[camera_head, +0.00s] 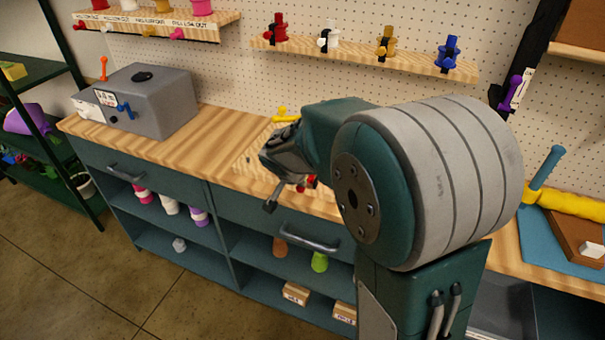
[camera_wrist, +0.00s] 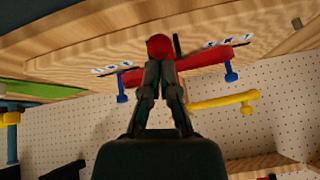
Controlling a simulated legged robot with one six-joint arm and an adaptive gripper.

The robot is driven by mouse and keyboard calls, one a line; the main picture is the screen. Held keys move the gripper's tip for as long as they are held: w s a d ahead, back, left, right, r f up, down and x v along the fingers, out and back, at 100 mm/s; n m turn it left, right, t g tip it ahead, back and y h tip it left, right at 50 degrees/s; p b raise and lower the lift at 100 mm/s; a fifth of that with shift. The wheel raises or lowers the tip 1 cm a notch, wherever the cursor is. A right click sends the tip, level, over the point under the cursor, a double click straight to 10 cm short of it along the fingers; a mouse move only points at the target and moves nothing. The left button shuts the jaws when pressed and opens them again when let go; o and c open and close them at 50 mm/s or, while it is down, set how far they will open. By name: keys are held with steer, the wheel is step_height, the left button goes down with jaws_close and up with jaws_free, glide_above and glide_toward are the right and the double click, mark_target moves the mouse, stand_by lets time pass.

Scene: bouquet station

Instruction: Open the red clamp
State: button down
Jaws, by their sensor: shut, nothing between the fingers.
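In the wrist view, a red bar-shaped fixture (camera_wrist: 205,60), which looks like the red clamp, sits on the wooden bench top, with a round red knob (camera_wrist: 159,46) at its near end. Blue levers (camera_wrist: 231,72) stand at its sides. My gripper (camera_wrist: 161,66) is shut and empty, with its fingertips right at the red knob; I cannot tell whether they touch it. In the head view, my gripper (camera_head: 272,203) is over the bench's front part, and my arm hides most of the fixture. Only a small red part (camera_head: 311,181) shows beside it.
A yellow lever (camera_head: 283,116) stands behind my gripper. A grey box (camera_head: 155,100) with levers is on the bench's left. A wall shelf (camera_head: 350,58) holds red, white, gold and blue fittings. A blue mat (camera_head: 545,240) with a yellow roll (camera_head: 575,203) lies at right.

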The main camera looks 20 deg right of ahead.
steer(key=shift+s+a+f, duration=0.15)
steer(key=shift+a+f, duration=0.05)
steer(key=shift+f, duration=0.1)
steer(key=shift+s+f, duration=0.1)
steer(key=shift+f, duration=0.05)
stand_by(0.4)
steer(key=s+a+r, duration=0.5)
steer(key=s+r, duration=0.2)
steer(key=shift+a+r, duration=0.2)
steer(key=shift+r, duration=0.15)
stand_by(0.4)
